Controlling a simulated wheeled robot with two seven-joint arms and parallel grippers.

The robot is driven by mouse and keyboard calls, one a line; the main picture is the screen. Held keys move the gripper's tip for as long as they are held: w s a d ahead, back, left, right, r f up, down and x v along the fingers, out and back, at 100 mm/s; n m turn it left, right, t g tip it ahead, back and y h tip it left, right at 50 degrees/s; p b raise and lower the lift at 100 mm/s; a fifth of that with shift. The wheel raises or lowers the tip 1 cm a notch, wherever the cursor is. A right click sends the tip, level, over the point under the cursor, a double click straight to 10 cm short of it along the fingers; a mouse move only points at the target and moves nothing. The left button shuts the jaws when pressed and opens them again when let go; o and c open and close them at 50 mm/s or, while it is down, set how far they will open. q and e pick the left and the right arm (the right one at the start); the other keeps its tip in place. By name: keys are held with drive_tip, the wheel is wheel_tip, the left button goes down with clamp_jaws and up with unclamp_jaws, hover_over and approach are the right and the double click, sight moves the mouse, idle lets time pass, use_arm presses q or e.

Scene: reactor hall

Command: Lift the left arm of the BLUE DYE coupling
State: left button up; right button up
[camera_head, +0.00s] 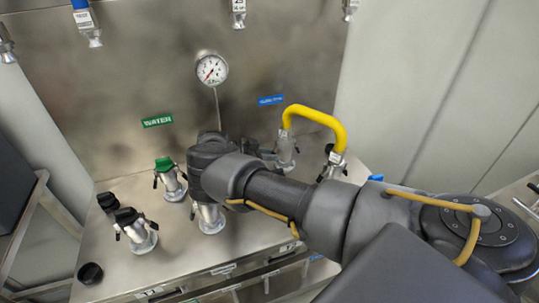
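The coupling under the blue label (271,100), whose text is too small to read surely, is a metal fitting (286,152) on the back right of the steel bench. One end of a yellow hose (322,115) meets it. Its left arm is mostly hidden behind my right wrist, so I cannot tell whether it is up or down. My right gripper (208,150) is dark, points away and down, and is left of this coupling, above another metal fitting (209,218). Its fingers are not clearly seen. My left gripper is not in view.
A green-capped coupling (169,180) stands left, under the green WATER label (157,121). A black-capped coupling (135,230) stands nearer. The hose's other end meets a fitting (334,166) at right. A pressure gauge (211,69) is on the back panel. Loose black caps lie at left.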

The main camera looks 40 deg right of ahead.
clamp_jaws()
drive_tip(key=shift+r, duration=0.1)
drive_tip(key=y+p, duration=0.1)
drive_tip(key=r+y+p, duration=0.1)
drive_tip(key=shift+w+a+t+p, duration=0.1)
drive_tip(key=shift+a+t+p, duration=0.2)
drive_tip(key=shift+a+t, duration=0.1)
drive_tip(key=shift+w+a+r+t+y+p, duration=0.15)
drive_tip(key=shift+r+t+y+p, duration=0.7)
drive_tip(key=shift+y, duration=0.9)
drive_tip(key=shift+s+a+r+t+y+p, duration=0.1)
drive_tip(key=shift+r+t+y+p, duration=0.3)
drive_tip(key=shift+y+p, duration=1.15)
drive_tip(key=shift+w+a+r+t+y+p, duration=0.15)
drive_tip(key=shift+r+t+y+p, duration=0.5)
drive_tip(key=shift+y, duration=1.35)
